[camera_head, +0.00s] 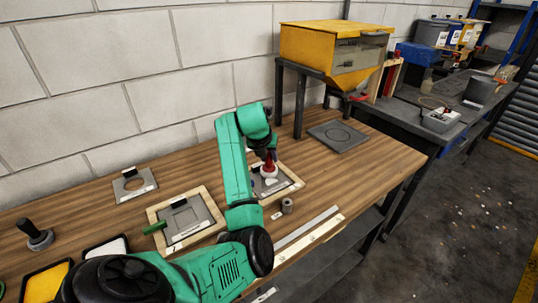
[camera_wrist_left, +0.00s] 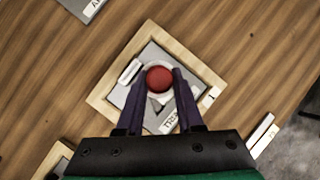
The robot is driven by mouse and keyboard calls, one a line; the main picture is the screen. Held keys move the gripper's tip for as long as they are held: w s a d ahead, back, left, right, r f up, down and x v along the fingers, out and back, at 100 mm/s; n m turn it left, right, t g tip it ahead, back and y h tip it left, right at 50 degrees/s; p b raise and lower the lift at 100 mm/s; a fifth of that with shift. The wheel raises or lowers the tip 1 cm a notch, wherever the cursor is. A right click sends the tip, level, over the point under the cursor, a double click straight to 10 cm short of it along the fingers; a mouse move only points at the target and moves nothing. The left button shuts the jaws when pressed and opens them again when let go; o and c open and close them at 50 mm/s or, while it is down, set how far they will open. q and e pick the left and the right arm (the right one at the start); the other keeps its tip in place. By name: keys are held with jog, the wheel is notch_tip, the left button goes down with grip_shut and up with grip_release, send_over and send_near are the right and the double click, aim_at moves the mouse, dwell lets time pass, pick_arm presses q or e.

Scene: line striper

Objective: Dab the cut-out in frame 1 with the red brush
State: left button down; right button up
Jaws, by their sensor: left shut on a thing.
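My left gripper (camera_head: 268,157) is shut on the red brush (camera_head: 269,166), which stands upright with a pale round base. In the left wrist view, the brush's round red top (camera_wrist_left: 159,78) sits between the two fingers of the left gripper (camera_wrist_left: 159,85). Below it is a wooden frame (camera_head: 295,187) holding a grey stencil plate; the frame also shows in the left wrist view (camera_wrist_left: 98,97). The brush hides the middle of the plate, so I cannot tell whether its base touches the cut-out. My right gripper is not in view.
A second wooden frame (camera_head: 212,203) with a grey plate lies to the left, beside a green handle (camera_head: 155,228). A grey plate with a round hole (camera_head: 149,182) lies behind it. A small grey cylinder (camera_head: 287,206) stands near the front. A yellow cabinet (camera_head: 305,42) stands behind.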

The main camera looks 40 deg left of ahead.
pick_arm(q)
jog(key=shift+a+f, duration=0.1)
dwell(0.5)
jog(key=shift+f+b, duration=0.5)
jog(key=shift+b, duration=0.1)
dwell(0.4)
jog(key=shift+r, duration=0.1)
jog(key=shift+r+p, duration=1.4)
jog(key=shift+r, duration=0.85)
